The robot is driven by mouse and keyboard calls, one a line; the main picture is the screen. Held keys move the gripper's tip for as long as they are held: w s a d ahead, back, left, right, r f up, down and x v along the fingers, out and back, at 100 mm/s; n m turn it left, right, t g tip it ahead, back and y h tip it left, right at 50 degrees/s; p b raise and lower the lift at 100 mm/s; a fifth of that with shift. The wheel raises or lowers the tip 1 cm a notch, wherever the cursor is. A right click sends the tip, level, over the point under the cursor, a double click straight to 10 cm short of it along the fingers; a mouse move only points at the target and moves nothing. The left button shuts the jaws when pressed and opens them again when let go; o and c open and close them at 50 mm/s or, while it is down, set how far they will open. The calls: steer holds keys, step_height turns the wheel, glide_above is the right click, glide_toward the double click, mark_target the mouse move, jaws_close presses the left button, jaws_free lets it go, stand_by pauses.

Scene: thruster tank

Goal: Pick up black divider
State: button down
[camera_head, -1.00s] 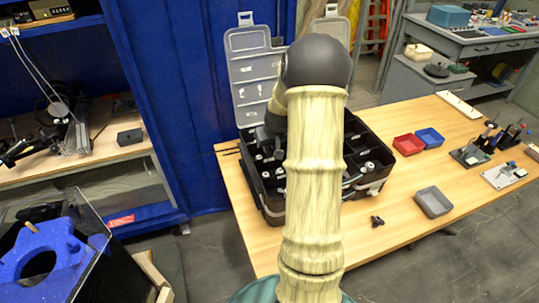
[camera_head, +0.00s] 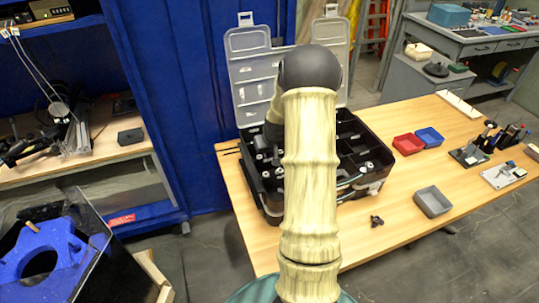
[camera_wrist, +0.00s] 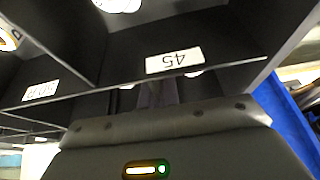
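The black case (camera_head: 268,205) stands open on the wooden table, its inside split into compartments by black divider walls. In the wrist view a black divider (camera_wrist: 225,72) with a white label, which seems to read 45 upside down, crosses just ahead of my gripper (camera_wrist: 157,95). The gripper's dark grey body fills the bottom of that view. Its grey fingers show only as a small patch below the label, so I cannot tell whether they touch or grip the divider. In the head view my arm hides the gripper and the middle of the case.
The clear lid (camera_head: 248,75) stands raised behind the case. Red (camera_head: 408,144), blue (camera_head: 429,137) and grey (camera_head: 432,201) trays lie to the right. A small dark part (camera_head: 377,221) lies in front of the case. The table's front right is mostly clear.

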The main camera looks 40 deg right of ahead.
stand_by(0.3)
step_height(320, 180, up, 10)
steer(key=shift+r, duration=0.1)
stand_by(0.4)
stand_by(0.5)
